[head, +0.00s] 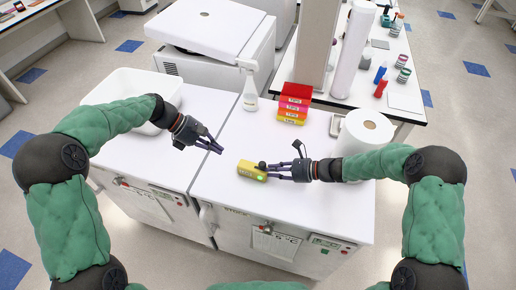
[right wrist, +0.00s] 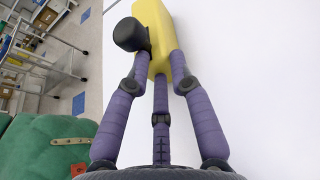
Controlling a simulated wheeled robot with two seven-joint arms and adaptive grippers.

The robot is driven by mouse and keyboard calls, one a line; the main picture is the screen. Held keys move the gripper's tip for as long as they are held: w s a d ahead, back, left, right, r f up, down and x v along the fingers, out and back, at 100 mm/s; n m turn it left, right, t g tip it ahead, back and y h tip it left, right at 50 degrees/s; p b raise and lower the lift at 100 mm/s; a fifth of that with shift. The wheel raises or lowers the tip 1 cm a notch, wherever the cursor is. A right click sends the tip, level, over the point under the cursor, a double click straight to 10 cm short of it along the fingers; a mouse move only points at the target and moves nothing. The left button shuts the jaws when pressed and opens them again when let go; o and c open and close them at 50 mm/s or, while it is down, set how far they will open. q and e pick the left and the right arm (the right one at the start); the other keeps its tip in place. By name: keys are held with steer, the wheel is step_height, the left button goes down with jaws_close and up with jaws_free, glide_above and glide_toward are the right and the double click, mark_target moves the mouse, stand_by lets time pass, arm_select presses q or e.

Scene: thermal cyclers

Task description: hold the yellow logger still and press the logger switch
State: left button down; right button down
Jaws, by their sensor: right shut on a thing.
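The yellow logger (head: 250,170) lies on the white top of the right-hand cabinet, near its left edge. A green spot shows on its upper face. A round black knob (head: 262,165), perhaps the logger switch, sits at its right end; the knob also shows in the right wrist view (right wrist: 130,34). My right gripper (head: 271,171) is shut on the logger's right end, with fingers on both sides of the yellow body (right wrist: 155,25). My left gripper (head: 215,146) hangs above and left of the logger, apart from it. Its finger spacing is too small to judge.
Stacked coloured tip boxes (head: 293,103) and a white bottle (head: 250,92) stand behind the logger. A white paper roll (head: 364,135) stands to the right, close to my right arm. A white tub (head: 125,88) is at left. The front of the cabinet top (head: 300,210) is clear.

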steer(key=shift+s+a+f, duration=0.1)
steer(key=shift+s+f, duration=0.25)
steer(key=shift+f, duration=0.2)
steer(key=c, duration=1)
jaws_free()
steer(key=shift+w, duration=0.15)
steer(key=shift+w+r, duration=0.1)
steer(key=shift+r, duration=0.15)
steer(key=shift+d+r, duration=0.2)
steer(key=shift+d, duration=0.25)
steer(key=v, duration=1.1)
